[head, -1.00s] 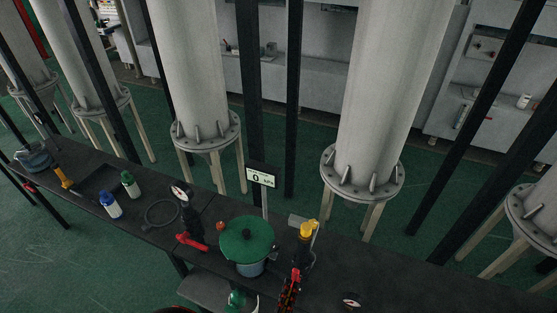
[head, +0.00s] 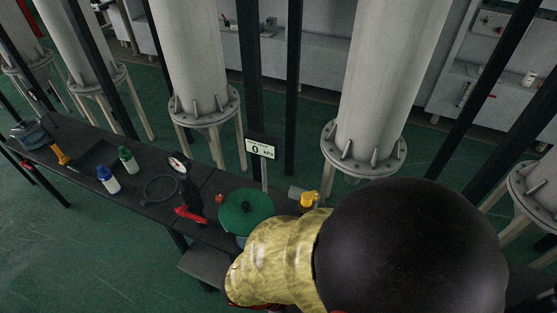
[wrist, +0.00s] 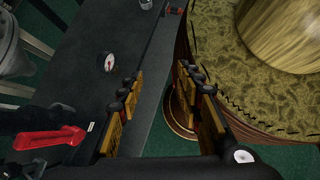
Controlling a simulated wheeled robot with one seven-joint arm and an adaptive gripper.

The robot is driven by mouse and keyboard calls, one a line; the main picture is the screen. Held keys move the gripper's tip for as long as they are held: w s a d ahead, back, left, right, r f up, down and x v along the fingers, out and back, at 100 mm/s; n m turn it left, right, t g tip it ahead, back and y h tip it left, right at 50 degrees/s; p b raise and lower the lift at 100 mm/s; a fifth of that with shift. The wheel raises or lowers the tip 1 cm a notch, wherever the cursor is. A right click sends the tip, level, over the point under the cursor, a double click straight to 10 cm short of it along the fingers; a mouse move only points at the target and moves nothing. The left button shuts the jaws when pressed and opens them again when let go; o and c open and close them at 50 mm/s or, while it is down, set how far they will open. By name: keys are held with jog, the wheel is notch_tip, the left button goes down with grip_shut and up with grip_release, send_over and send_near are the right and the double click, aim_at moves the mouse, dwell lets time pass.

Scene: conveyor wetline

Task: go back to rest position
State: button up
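My gripper (wrist: 160,78) shows in the wrist view with its two orange-padded black fingers apart and nothing between them. It is above the edge of the dark bench (wrist: 128,35), with green floor below. In the head view the gripper is hidden behind my gold-sleeved arm and its large black joint, which fill the lower right. Part of the gold covering also fills the right of the wrist view, close to the right finger.
White columns (head: 372,90) and black posts stand behind.

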jog(key=w+r+m+t+y+b, duration=0.3)
jog(key=w+r+m+y+b, duration=0.3)
jog(key=r+m+y, duration=0.6)
jog(key=d+r+m+t+h+b, duration=0.2)
jog(key=d+r+m+h, duration=0.1)
jog(key=d, duration=0.5)
jog(key=shift+w+r+m+t+h+b, duration=0.35)
jog(key=shift+w+r+m, duration=0.1)
jog(key=shift+m, duration=0.75)
